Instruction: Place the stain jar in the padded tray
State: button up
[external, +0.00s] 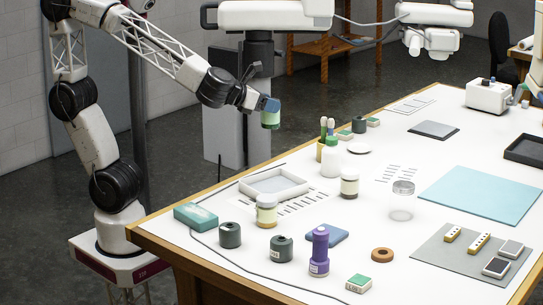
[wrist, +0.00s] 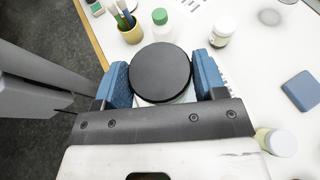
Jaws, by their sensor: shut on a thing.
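My gripper (external: 268,103) has blue fingers and is shut on a green jar (external: 270,119), held in the air near the table's far left edge. In the wrist view the jar's round black lid (wrist: 161,72) sits between the two blue fingers. No label on it is readable, so I cannot confirm that it is the stain jar. The padded tray appears to be the shallow white tray (external: 301,187) with a grey lining, lying empty on the table, lower and nearer the camera than my gripper. I cannot make out the tray in the wrist view.
A yellow brush cup (external: 320,150), a white bottle with a green cap (external: 331,162) and two cream-labelled jars (external: 266,211) (external: 349,184) stand around the tray. A teal block (external: 196,217) and a dark cable lie at the left edge. A turquoise mat (external: 480,195) lies farther right.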

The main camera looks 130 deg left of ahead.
jog(key=s+d+f+m+t+h, duration=0.15)
jog(key=s+d+f, duration=0.35)
jog(key=s+d, duration=0.55)
notch_tip(320, 180, down, 8)
jog(key=s+a, duration=0.1)
jog(key=shift+a+f, duration=0.15)
jog(key=shift+a, duration=0.05)
jog(key=shift+y, duration=0.25)
jog(key=w+a+f, duration=0.1)
jog(key=w+a, duration=0.6)
jog(key=w, duration=0.6)
jog(key=shift+w+f, duration=0.2)
jog(key=shift+w, duration=0.1)
jog(key=shift+w+a+f, duration=0.1)
jog(key=shift+w+f, duration=0.05)
jog(key=shift+f, duration=0.75)
jog(key=shift+w+a+f, duration=0.1)
jog(key=shift+w+f, duration=0.05)
jog(key=shift+f, duration=0.75)
